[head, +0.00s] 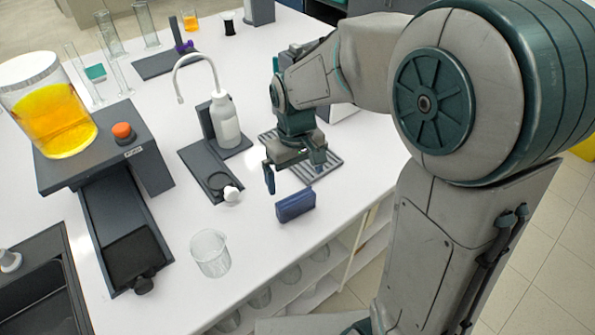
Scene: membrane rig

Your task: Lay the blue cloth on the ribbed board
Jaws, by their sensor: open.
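The blue cloth (295,205) looks like a thick folded dark-blue bundle on the white bench, close to its front edge. The grey ribbed board (331,165) lies flat on the bench just behind the cloth, with no cloth on it. My gripper (294,170) points down with its fingers spread and nothing between them. In the picture it is above the cloth and overlaps the board, hiding part of the board's left and middle. Its exact height over the bench is hard to tell.
A wash bottle (225,122) on a dark stand is left of my gripper. A glass beaker (210,253) stands near the front edge. A dark rig with an orange-filled vessel (58,118) is at the left. White bench is clear between beaker and cloth.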

